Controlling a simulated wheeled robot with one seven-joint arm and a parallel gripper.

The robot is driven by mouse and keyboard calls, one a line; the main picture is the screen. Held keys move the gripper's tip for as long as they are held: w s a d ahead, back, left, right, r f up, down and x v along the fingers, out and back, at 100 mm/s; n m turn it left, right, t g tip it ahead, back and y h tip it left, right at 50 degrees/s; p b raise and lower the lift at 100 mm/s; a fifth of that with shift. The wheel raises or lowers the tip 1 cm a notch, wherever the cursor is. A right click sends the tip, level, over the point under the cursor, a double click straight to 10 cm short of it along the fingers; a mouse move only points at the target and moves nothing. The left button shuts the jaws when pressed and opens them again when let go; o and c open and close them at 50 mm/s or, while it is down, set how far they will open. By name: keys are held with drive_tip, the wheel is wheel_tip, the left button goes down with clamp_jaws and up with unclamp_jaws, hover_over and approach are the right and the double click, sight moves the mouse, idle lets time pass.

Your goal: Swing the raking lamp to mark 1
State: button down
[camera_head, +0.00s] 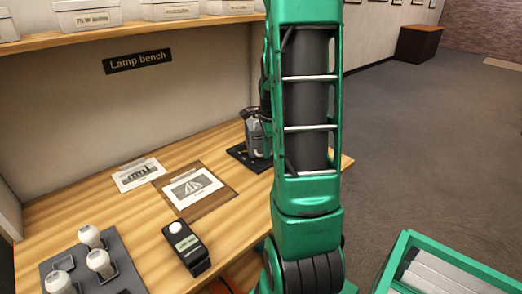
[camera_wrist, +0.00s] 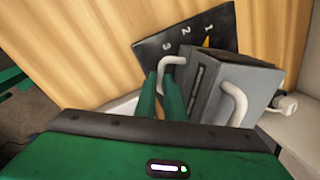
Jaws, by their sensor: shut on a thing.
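In the head view, the lamp (camera_head: 255,138) and plate (camera_head: 240,156) are at the bench's right end, partly hidden by my arm, which also hides the gripper.
The wooden bench (camera_head: 122,205) bears two printed cards (camera_head: 138,174) (camera_head: 193,187), a black device with a white dome (camera_head: 187,250), and a grey tray (camera_head: 112,248) with white-capped items. A shelf with boxes (camera_head: 84,17) hangs above. A green-framed bin (camera_head: 440,262) stands at lower right.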

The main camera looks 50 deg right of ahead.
drive_tip(key=shift+w+a+r, duration=0.15)
drive_tip(key=shift+w, duration=0.25)
drive_tip(key=c, duration=1.9)
unclamp_jaws()
drive_tip(key=shift+o, duration=0.3)
drive_tip(key=shift+s, duration=0.15)
drive_tip(key=shift+s, duration=0.1)
wheel_tip(320, 180, up, 10)
drive_tip(key=s+a, duration=0.1)
drive_tip(key=shift+s+a+r, duration=0.15)
drive_tip(key=shift+s+r, duration=0.05)
drive_tip(key=shift+s, duration=0.05)
